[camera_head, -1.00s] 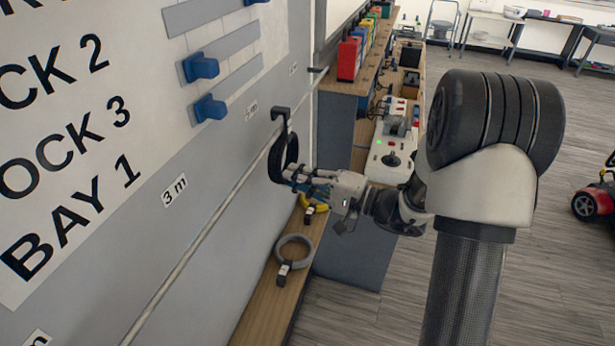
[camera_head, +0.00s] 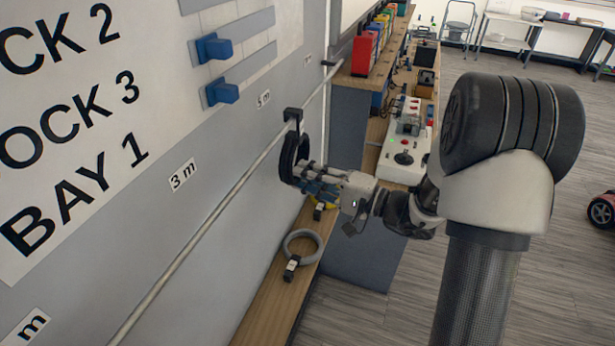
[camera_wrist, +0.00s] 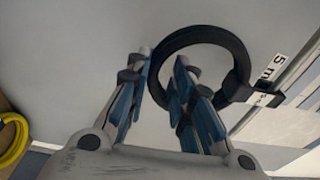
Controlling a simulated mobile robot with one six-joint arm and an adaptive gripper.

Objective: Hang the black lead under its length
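The black lead (camera_head: 288,158) is a coiled ring with a black hook piece (camera_head: 293,115) at its top. My gripper (camera_head: 303,172) has its fingers on either side of the ring's near part and holds it upright close to the wall. In the wrist view the lead (camera_wrist: 205,35) passes between the fingertips (camera_wrist: 162,75), and its dark piece with a pale tag overlaps the rail beside the 5 m label (camera_wrist: 281,65). In the head view the hook is at the wall rail (camera_head: 232,197); I cannot tell whether it is seated. A 3 m label (camera_head: 183,175) is nearer.
A grey coil (camera_head: 319,252) and a partly hidden yellow coil (camera_head: 331,203) lie on the wooden shelf (camera_head: 270,310) below. Blue wall pieces (camera_head: 221,92) stick out above the rail. A bench with a white device (camera_head: 398,165) stands to the right.

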